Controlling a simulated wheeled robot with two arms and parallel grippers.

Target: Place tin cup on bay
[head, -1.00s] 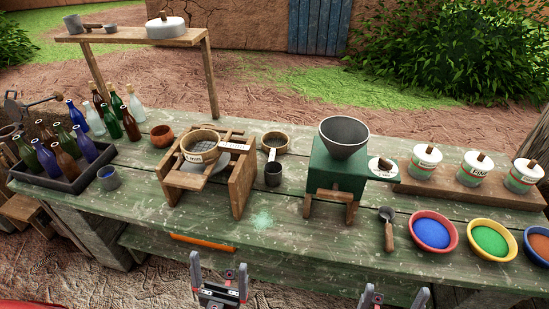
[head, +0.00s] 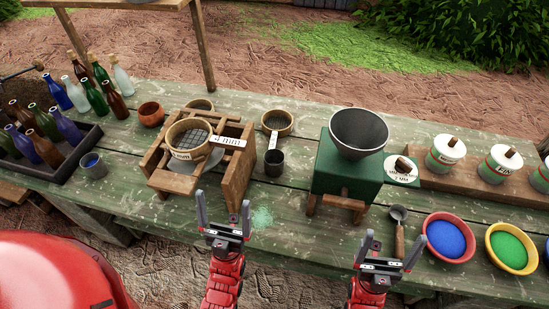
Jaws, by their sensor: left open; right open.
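A dark metal cup (head: 274,162) stands on the green table between the wooden sieve stand (head: 236,178) and the green grinder (head: 345,180). A grey cup (head: 94,166) with blue inside stands at the left by the bottle crate. I cannot tell which one is the tin cup. No part is plainly marked as the bay; the grinder has a low wooden frame (head: 342,202) at its front. My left gripper (head: 223,212) is open and empty, nearer than the stand and dark cup. My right gripper (head: 391,245) is open and empty, close to the scoop.
A scoop (head: 399,232) lies beside a blue powder bowl (head: 448,240) and a green powder bowl (head: 511,247). Lidded tins (head: 446,153) stand on a board at right. Bottles and a dark crate (head: 62,172) fill the left. A sieve (head: 277,123) lies behind the dark cup.

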